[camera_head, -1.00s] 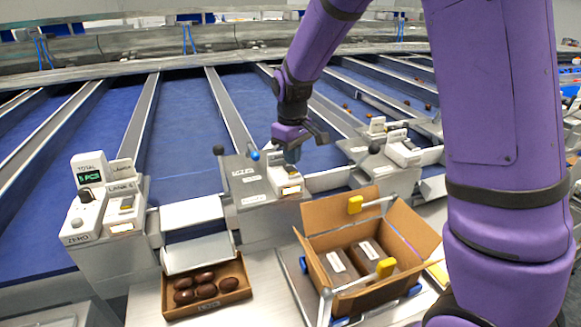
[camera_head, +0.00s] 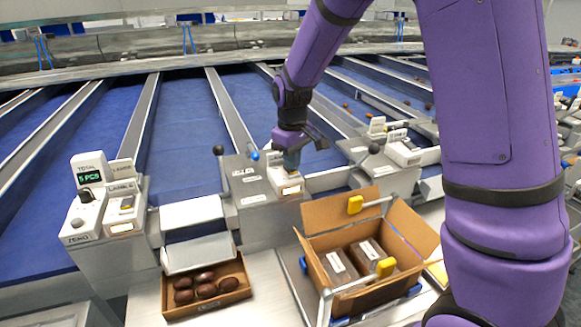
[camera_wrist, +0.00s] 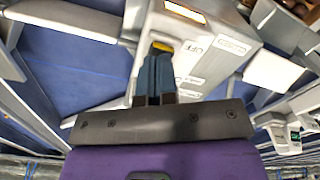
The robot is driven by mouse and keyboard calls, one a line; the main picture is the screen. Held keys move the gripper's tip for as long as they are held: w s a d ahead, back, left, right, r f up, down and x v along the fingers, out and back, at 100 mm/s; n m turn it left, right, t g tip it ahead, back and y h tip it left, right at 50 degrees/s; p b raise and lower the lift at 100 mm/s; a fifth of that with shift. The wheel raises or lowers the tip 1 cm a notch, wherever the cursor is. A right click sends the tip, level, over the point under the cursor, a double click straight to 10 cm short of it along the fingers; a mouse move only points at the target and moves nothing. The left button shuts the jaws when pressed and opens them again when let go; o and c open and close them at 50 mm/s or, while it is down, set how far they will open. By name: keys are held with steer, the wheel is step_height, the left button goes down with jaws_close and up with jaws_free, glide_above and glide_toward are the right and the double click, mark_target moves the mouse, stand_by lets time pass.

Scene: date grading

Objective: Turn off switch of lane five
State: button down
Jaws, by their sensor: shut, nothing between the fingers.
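My gripper (camera_head: 291,166) is shut and empty, its fingers pointing down at the white switch box (camera_head: 285,185) on the middle grey console. In the wrist view, the closed fingertips (camera_wrist: 158,60) sit right at the yellow-topped rocker switch (camera_wrist: 163,46). I cannot tell whether they press on it. The lamp (camera_wrist: 185,12) beside the rocker is lit pale orange-white. In the head view the fingers hide the rocker and the box's lane label, while the lit lamp (camera_head: 291,190) shows below them.
A ball-topped lever (camera_head: 218,150) and a blue knob (camera_head: 254,156) stand left of my gripper. Another switch box (camera_head: 124,210) and a counter display (camera_head: 90,178) are at left. An open carton (camera_head: 318,240) and a tray of dates (camera_head: 170,310) lie in front.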

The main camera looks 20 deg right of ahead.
steer(key=shift+f, duration=0.6)
stand_by(0.4)
steer(key=shift+r, duration=3.5)
steer(key=shift+r, duration=0.1)
steer(key=s+d+r+m+t, duration=0.3)
steer(key=s+d+r, duration=0.1)
steer(key=s+r, duration=0.8)
steer(key=s+d+m+t, duration=0.1)
steer(key=s, duration=0.7)
steer(key=s+d+r+m+t, duration=0.1)
steer(key=s+d+m, duration=0.1)
steer(key=s, duration=0.7)
steer(key=shift+s+r, duration=0.2)
steer(key=shift+r, duration=0.05)
steer(key=shift+w, duration=0.1)
